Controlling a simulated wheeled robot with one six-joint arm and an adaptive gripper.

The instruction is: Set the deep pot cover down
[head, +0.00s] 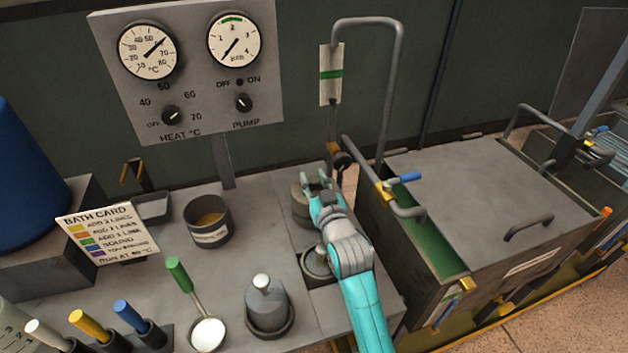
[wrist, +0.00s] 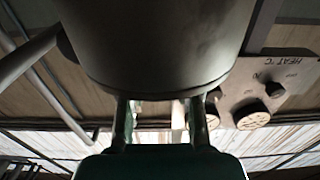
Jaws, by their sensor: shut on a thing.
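My gripper (head: 318,184) is at the back right of the grey bench, shut on the deep pot cover. The cover (head: 301,208) shows as a grey round body at the fingers, partly hidden by them and my arm. In the wrist view a large dark grey round body (wrist: 155,50) fills the top middle, just past the two fingers (wrist: 160,110). Whether its underside touches the bench is hard to tell.
A round pot with a pale knob (head: 267,308) stands at the front. A lidded tank (head: 480,200) and a bent pipe (head: 398,90) are right.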

